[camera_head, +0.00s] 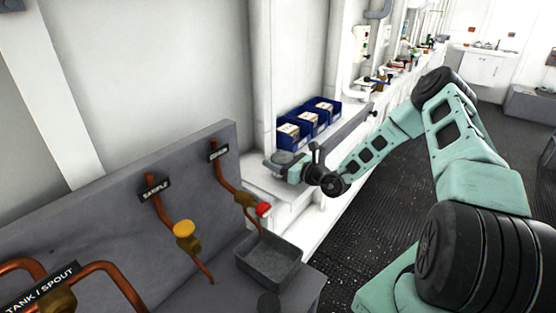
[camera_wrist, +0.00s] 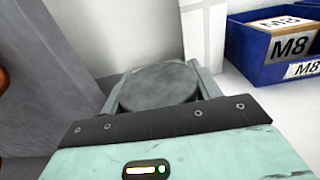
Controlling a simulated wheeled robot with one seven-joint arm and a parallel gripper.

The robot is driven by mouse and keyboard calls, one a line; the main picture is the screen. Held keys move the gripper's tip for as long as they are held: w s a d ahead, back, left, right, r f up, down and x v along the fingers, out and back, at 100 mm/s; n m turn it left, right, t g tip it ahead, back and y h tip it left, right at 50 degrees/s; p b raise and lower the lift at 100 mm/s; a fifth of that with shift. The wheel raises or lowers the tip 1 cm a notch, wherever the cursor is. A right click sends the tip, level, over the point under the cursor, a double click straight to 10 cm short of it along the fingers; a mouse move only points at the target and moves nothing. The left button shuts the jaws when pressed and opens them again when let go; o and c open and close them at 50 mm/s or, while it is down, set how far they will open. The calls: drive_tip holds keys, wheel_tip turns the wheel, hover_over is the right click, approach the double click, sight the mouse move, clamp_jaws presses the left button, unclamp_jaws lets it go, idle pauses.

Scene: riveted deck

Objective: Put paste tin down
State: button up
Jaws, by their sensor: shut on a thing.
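The paste tin (camera_wrist: 158,86) is a round grey tin with a flat, dull lid, seen from above in the wrist view. My gripper (camera_wrist: 160,82) is shut on it, with one finger on each side. In the head view my gripper (camera_head: 272,162) is over the white ledge (camera_head: 262,183), left of the blue bins. The tin is small and hard to make out there. I cannot tell whether the tin's underside touches the ledge.
Blue bins (camera_head: 293,136) stand in a row right behind my gripper; one bin (camera_wrist: 270,66) marked M8 is close at right in the wrist view. A grey panel (camera_head: 130,195) with copper pipes and valves is at left, with a grey tray (camera_head: 270,262) below.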

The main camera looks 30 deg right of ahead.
drive_tip(key=shift+f, duration=0.35)
drive_tip(key=shift+f, duration=0.1)
drive_tip(key=o, duration=1.1)
drive_tip(key=shift+s, duration=0.1)
